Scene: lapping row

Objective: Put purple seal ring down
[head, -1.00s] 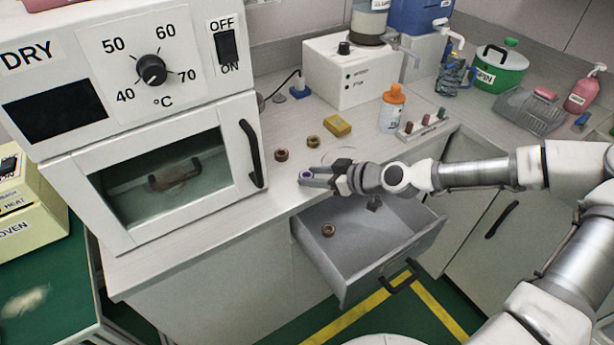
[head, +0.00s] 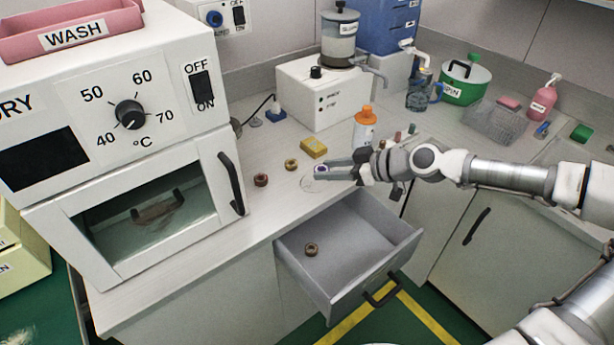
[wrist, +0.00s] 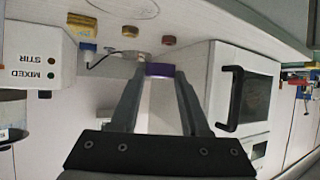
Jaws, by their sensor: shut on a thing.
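The purple seal ring (wrist: 160,70) is held between the fingertips of my gripper (wrist: 158,78) in the wrist view. In the head view, my gripper (head: 322,170) reaches in from the right over the counter (head: 250,210), shut on the purple seal ring (head: 320,169). The ring appears close to the counter top, near a faint circular outline (head: 308,185); I cannot tell whether it touches.
A reddish-brown ring (head: 261,180), a yellowish ring (head: 291,164) and a yellow block (head: 314,148) lie nearby on the counter. An open drawer (head: 345,265) below holds a brown ring (head: 311,249). A dryer (head: 150,225) stands left; an orange-capped bottle (head: 364,128) stands behind my gripper.

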